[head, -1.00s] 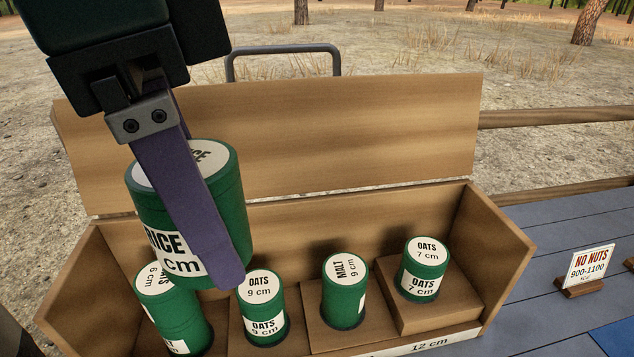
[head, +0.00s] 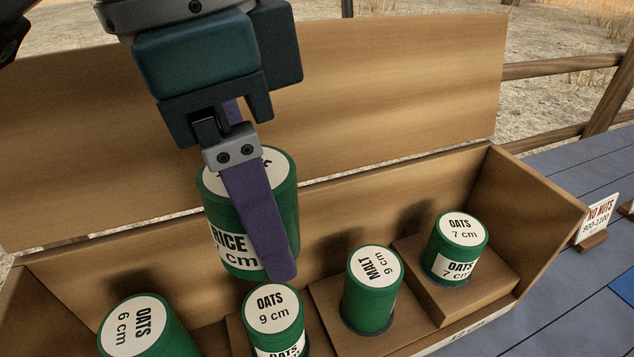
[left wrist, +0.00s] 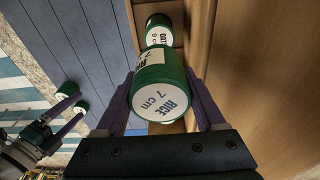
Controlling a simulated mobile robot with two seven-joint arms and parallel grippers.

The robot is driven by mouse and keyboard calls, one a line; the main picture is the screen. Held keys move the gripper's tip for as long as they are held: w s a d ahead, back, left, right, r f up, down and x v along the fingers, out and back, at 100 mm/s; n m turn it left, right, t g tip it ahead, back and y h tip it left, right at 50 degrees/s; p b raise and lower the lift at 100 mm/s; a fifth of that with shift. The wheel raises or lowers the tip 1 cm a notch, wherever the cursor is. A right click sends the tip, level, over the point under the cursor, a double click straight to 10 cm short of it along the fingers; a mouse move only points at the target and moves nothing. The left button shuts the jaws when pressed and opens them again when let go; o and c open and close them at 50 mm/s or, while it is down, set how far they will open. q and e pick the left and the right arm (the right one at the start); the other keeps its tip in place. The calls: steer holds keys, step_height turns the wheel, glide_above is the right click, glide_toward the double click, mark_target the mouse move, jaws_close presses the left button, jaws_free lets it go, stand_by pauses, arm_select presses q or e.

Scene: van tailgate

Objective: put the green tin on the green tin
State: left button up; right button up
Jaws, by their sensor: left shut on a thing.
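My left gripper (head: 262,240) is shut on a green tin labelled RICE (head: 228,225) and holds it upright. In the left wrist view its lid reads RICE 7 cm (left wrist: 162,101). In the head view the held tin appears just above and behind a green OATS 9 cm tin (head: 273,308). Other green tins stand in the open wooden box: OATS 6 cm (head: 139,325), MALT 9 cm (head: 372,285) and OATS 7 cm (head: 457,240). My right gripper (left wrist: 66,111) shows small at the left of the left wrist view, near two green tins (left wrist: 68,89); its hold is unclear.
The wooden box (head: 540,215) has a raised back panel (head: 400,110) behind the held tin. The tins stand on steps of different heights. A NO NUTS sign (head: 597,217) stands on blue-grey boards (head: 560,290) at the right.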

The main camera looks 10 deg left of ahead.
mark_target(282, 304)
arm_select(q)
step_height(282, 304, down, 9)
steer(key=shift+r+b, duration=0.1)
steer(key=shift+b, duration=0.85)
steer(key=o, duration=1.5)
steer(key=shift+c, duration=0.2)
steer(key=r+p, duration=0.1)
steer(key=r, duration=0.3)
steer(key=a+r+p, duration=0.1)
steer(key=r, duration=0.3)
steer(key=s+r+p, duration=0.1)
steer(key=r, duration=0.3)
steer(key=shift+a, duration=0.3)
